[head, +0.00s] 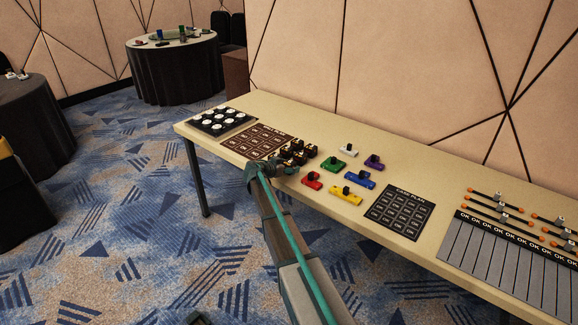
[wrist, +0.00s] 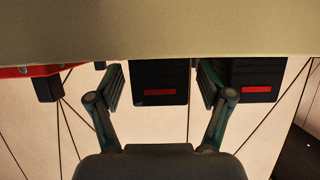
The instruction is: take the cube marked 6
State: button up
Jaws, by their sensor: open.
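Several dark cubes (head: 299,152) stand in a cluster on the long table, right of the brown grid board. My gripper (head: 272,166) is low at the table's front edge, just before this cluster. The wrist view looks upside down, with the tabletop above. There my gripper (wrist: 161,74) is open, one finger on each side of a black cube (wrist: 160,93) with a red bar. I cannot tell whether the fingers touch it or how deep it sits between them. A second black cube (wrist: 262,78) with a red bar is to the right, partly behind the right finger. No 6 is readable.
The brown grid board (head: 259,142) and a black tray of white discs (head: 220,121) are to the left. Red (head: 312,181), green (head: 333,163) and yellow (head: 345,196) pieces stand close on the right. A patterned wall rises behind the table.

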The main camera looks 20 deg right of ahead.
jog(key=shift+w+d+f, duration=0.15)
jog(key=shift+d, duration=0.1)
jog(key=c, duration=1.3)
